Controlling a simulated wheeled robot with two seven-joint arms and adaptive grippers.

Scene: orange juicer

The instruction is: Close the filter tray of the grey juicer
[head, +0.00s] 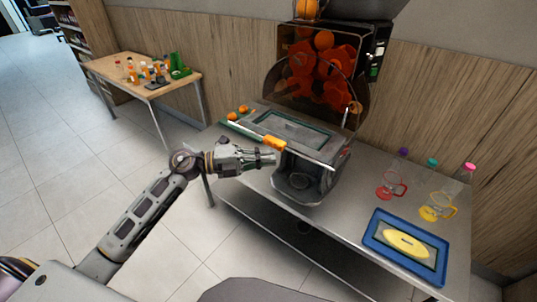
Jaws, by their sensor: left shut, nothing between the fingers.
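The grey juicer (301,177) stands on a metal table against the wood-panelled wall, with orange parts behind its clear front cover. Its flat grey filter tray (296,131) protrudes toward me below that cover, above the outlet recess. An orange handle (273,143) is on the tray's front edge. My left gripper (274,158) is shut and empty, just below and in front of the handle. I cannot tell whether its tip touches the tray. My right gripper is not in view.
On the metal table (340,225), a red-handled jug (391,188), a yellow-handled jug (437,207) and a blue tray (374,247) stand to the right. Oranges (232,117) lie left of the juicer. A wooden table (105,70) with bottles stands at the back left.

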